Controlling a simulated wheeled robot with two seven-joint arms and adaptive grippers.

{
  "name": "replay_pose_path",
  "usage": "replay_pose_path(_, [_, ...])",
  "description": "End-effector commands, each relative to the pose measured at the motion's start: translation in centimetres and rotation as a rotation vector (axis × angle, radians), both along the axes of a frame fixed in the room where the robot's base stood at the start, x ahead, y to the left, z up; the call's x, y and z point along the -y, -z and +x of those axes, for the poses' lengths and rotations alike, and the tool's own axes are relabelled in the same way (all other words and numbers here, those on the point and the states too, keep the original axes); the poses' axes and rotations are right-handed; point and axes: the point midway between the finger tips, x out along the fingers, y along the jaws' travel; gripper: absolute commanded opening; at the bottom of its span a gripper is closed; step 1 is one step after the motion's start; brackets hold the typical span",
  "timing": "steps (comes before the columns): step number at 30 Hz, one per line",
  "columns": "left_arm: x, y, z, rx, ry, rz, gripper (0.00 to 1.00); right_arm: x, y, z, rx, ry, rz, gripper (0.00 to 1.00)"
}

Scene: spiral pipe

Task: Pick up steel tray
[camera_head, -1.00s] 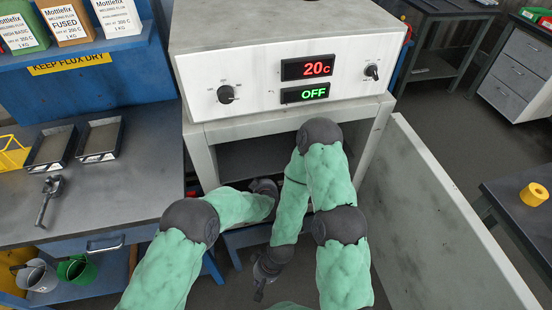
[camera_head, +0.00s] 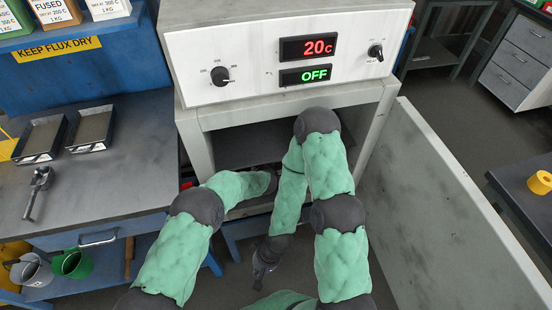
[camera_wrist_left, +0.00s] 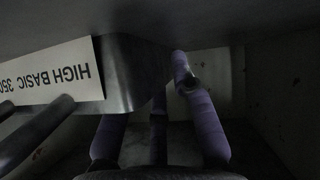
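Two shallow steel trays, a left one (camera_head: 40,139) and a right one (camera_head: 92,129), lie side by side on the left bench in the head view. My left arm reaches into the oven's open chamber, and its gripper is hidden there. In the left wrist view, dark bars (camera_wrist_left: 40,125) lie at the left beside a dark metal piece with an upside-down "HIGH BASIC 350" label (camera_wrist_left: 50,78); I cannot tell whether they touch or whether the gripper is open. My right gripper (camera_head: 261,268) hangs low in front of the oven, apart from the trays; its fingers are too small to read.
The oven (camera_head: 290,60) shows 20c and OFF. Its open door (camera_head: 440,200) stands at the right. A dark metal tool (camera_head: 38,190) lies on the left bench (camera_head: 115,190). A yellow roll (camera_head: 540,182) sits at the right.

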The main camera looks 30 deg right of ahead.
Motion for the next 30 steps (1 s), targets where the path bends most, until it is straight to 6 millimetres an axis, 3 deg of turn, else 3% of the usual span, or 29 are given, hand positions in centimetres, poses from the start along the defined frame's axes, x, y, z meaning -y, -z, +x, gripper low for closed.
replay_pose_path(5, [0.01,-0.09,0.04,0.0,0.0,0.0,0.24,0.01,-0.06,0.02,0.001,0.0,0.0,0.0])
replay_pose_path(6, [0.01,-0.09,0.04,0.0,-0.001,-0.001,0.21,0.01,-0.06,0.02,0.001,0.0,0.0,0.0])
replay_pose_path(9, [0.0,-0.08,0.02,0.0,0.0,0.0,0.0,0.01,-0.06,0.03,0.001,0.0,0.0,0.0])
replay_pose_path(30, [-0.16,-0.44,0.3,0.003,-0.003,-0.003,0.0,0.0,-0.15,0.02,0.0,0.0,0.0,0.0])
